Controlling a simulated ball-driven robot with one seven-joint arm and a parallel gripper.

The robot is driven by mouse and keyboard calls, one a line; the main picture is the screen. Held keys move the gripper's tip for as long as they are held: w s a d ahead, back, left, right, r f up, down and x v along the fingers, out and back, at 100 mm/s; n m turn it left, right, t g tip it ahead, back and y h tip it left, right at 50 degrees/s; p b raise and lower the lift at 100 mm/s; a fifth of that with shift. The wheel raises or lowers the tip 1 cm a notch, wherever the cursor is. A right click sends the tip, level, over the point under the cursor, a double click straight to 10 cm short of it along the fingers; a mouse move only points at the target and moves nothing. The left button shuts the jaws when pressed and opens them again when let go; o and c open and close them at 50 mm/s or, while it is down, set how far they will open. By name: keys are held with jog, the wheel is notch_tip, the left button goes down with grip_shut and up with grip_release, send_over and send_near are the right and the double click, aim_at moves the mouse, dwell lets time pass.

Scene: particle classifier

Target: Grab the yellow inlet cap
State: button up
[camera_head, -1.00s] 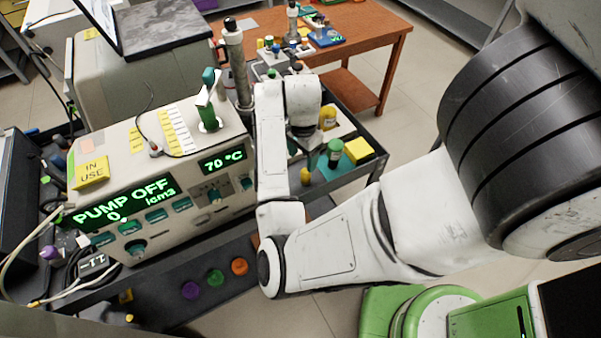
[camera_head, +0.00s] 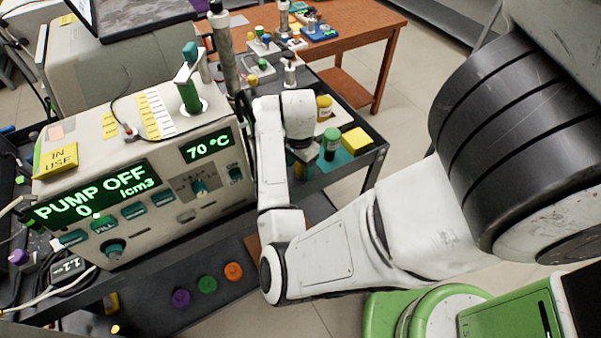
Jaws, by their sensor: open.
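I cannot tell for sure which part is the yellow inlet cap. My gripper (camera_head: 303,158) hangs below my white wrist over the black cart, just left of a green-capped jar (camera_head: 331,143). It is open; its fingertips are small and partly hidden by the arm. I see nothing held in it. It is well apart from the small yellow caps.
A pump machine (camera_head: 120,205) reading "PUMP OFF" and "70 °C" stands left of my arm. A yellow-labelled jar (camera_head: 324,108) and a yellow block (camera_head: 355,140) are right of my gripper. Purple (camera_head: 181,298), green (camera_head: 207,285) and orange (camera_head: 233,271) caps lie on the lower shelf.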

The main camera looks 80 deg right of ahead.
jog(key=shift+f, duration=0.1)
jog(key=c, duration=1.1)
jog(key=shift+o, duration=0.2)
